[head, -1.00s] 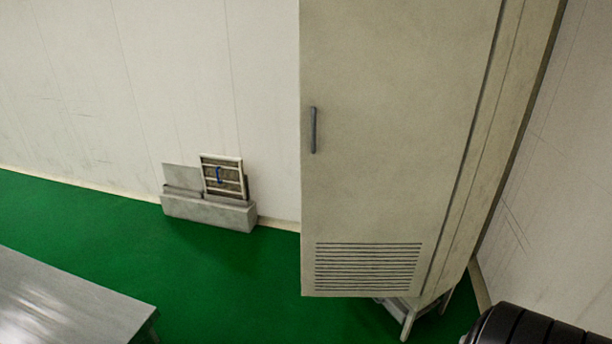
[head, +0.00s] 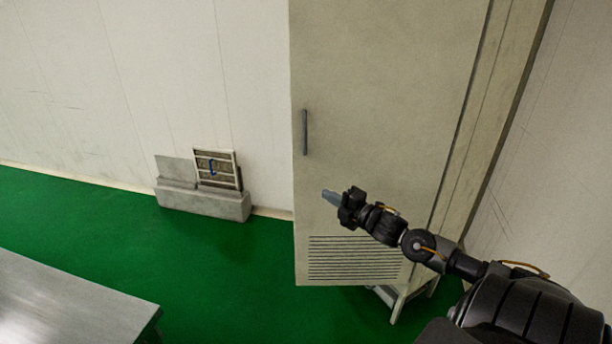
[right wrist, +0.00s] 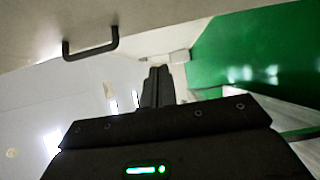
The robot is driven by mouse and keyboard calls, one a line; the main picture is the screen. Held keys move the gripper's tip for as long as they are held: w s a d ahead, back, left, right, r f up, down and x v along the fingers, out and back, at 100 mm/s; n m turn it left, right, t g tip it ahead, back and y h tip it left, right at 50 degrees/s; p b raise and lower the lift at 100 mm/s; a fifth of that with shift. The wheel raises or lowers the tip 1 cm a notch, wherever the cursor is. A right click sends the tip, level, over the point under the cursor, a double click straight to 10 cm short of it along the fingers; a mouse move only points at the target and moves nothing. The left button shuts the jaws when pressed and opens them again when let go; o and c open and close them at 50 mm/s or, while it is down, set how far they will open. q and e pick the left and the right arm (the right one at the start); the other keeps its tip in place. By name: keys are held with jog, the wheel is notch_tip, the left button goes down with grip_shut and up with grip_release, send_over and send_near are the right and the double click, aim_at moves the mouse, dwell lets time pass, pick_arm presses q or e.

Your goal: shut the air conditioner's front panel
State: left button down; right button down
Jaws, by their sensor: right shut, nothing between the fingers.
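The air conditioner's front panel (head: 380,100) is a tall beige door with a dark vertical handle (head: 305,132) near its left edge and a louvred grille (head: 355,259) low down. It stands swung out from the cabinet body (head: 480,120) to its right. My right gripper (head: 328,197) is in front of the panel, below the handle, pointing left. Its fingers (right wrist: 157,85) are shut and empty. In the right wrist view the handle (right wrist: 92,45) is at upper left, apart from the fingers. I cannot tell whether the gripper touches the panel. My left gripper is out of view.
A grey box (head: 204,202) holding a framed filter (head: 216,169) stands against the white wall at the left. A metal table (head: 70,305) is at lower left. The green floor (head: 230,270) between table and cabinet is clear. A wall (head: 550,170) closes the right side.

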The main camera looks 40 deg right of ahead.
jog(key=p, duration=0.3)
send_near(297, 172)
jog(key=w+a, duration=0.2)
jog(key=a, duration=0.1)
jog(key=w+d, duration=0.1)
jog(key=w, duration=0.2)
jog(key=shift+d+r+p, duration=0.2)
jog(key=shift+d+p, duration=0.1)
jog(key=shift+d, duration=0.05)
jog(key=shift+w+d+f, duration=0.15)
jog(key=shift+w+d, duration=0.25)
jog(key=shift+w, duration=0.05)
